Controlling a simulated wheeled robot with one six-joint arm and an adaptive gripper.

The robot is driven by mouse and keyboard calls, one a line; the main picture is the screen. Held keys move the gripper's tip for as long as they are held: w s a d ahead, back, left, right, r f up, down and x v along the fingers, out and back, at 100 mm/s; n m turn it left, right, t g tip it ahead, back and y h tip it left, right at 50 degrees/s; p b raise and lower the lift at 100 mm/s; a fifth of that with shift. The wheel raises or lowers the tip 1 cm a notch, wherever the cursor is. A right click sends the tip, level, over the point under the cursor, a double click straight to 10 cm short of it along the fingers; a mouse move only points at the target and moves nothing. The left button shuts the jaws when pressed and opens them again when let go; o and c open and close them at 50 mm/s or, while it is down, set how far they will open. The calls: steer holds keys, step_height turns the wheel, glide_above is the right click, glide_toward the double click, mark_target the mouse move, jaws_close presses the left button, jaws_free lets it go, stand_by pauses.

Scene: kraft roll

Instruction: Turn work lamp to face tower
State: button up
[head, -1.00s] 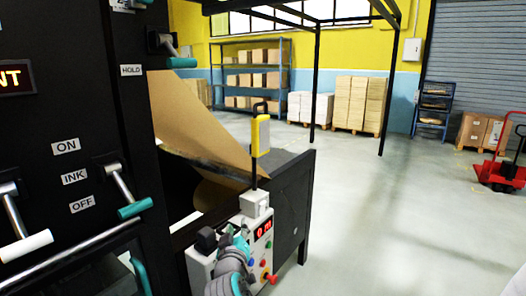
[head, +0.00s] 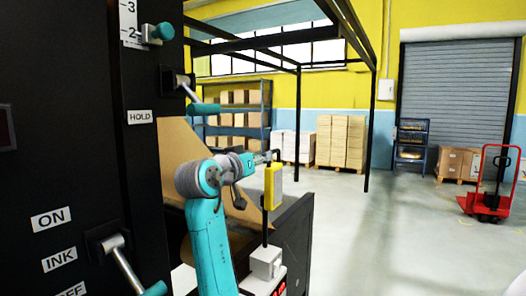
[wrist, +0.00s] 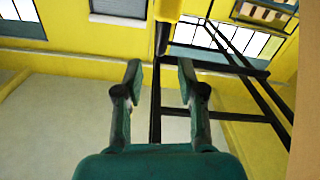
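The work lamp (head: 273,187) is a slim yellow block on a thin black stem above a pale box, with a black handle at its top. The black tower (head: 60,130) with its levers and labels fills the left of the head view. My gripper (head: 268,156) is beside the lamp's top at handle height; whether it touches the handle is unclear. In the wrist view my gripper (wrist: 160,78) has its fingers apart with nothing clamped between them. A yellow part of the lamp (wrist: 167,8) with a dark bar shows at the top edge there.
A brown kraft sheet (head: 178,150) slopes down behind my arm. A dark cabinet (head: 292,235) stands right of the lamp. Shelving, pallet stacks (head: 340,143) and a red pallet jack (head: 487,203) are farther back. The floor on the right is open.

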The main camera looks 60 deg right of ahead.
mark_target(277, 151)
steer(key=d, duration=0.7)
steer(key=w+d, duration=0.1)
steer(key=d, duration=0.2)
steer(key=shift+d, duration=0.35)
jaws_close()
